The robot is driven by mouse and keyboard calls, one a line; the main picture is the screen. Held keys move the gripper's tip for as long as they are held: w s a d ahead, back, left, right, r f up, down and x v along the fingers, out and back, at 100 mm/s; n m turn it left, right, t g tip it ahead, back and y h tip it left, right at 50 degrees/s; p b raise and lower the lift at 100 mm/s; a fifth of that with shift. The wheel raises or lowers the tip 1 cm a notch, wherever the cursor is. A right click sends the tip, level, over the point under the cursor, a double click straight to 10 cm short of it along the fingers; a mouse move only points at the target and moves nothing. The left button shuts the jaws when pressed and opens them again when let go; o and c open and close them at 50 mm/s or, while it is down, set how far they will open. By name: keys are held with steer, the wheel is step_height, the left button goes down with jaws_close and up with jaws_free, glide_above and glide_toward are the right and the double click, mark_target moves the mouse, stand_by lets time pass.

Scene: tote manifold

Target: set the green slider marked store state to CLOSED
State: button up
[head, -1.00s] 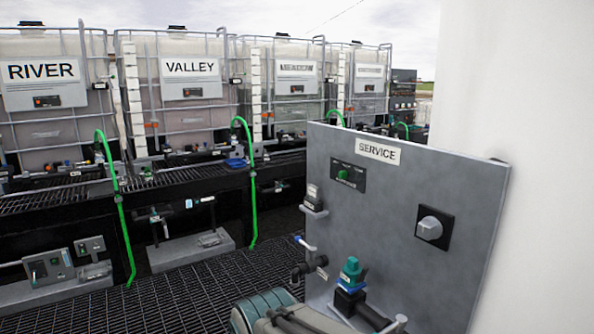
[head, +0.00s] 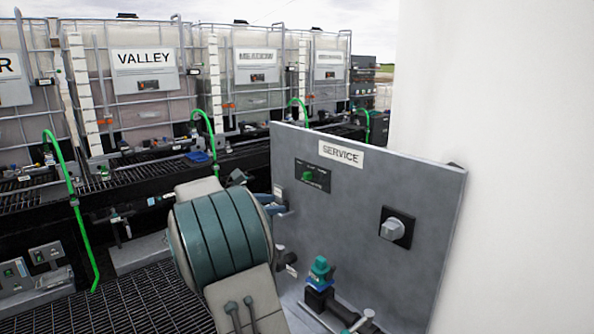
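A small green slider (head: 309,176) sits on a dark plate on the upper left of the grey SERVICE panel (head: 345,226). The plate's markings are too small to read, so I cannot tell its setting or confirm it is the store state slider. My gripper (head: 262,198) is at the panel's left edge, below and left of the green slider and apart from it. It is mostly hidden behind my teal and grey arm link, and its fingers do not show clearly.
A grey rotary knob (head: 392,229) is on the panel's right. A teal-handled valve (head: 320,270) stands at its foot. Caged tanks, including the VALLEY tank (head: 145,75), line the back with green hoses (head: 80,225). A white wall (head: 500,120) fills the right.

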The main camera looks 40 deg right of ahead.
mark_target(305, 174)
steer(key=w+d+r+n+h, duration=0.1)
steer(key=w+r+n+h, duration=0.2)
steer(key=w, duration=0.2)
steer(key=d+p, duration=0.1)
steer(key=d, duration=0.3)
steer(key=w+d+p, duration=0.1)
steer(key=d+p, duration=0.1)
steer(key=d, duration=0.3)
steer(key=d+p, duration=0.1)
steer(key=d, duration=0.3)
steer(key=shift+w+d+f, duration=0.15)
steer(key=shift+d, duration=0.25)
jaws_close()
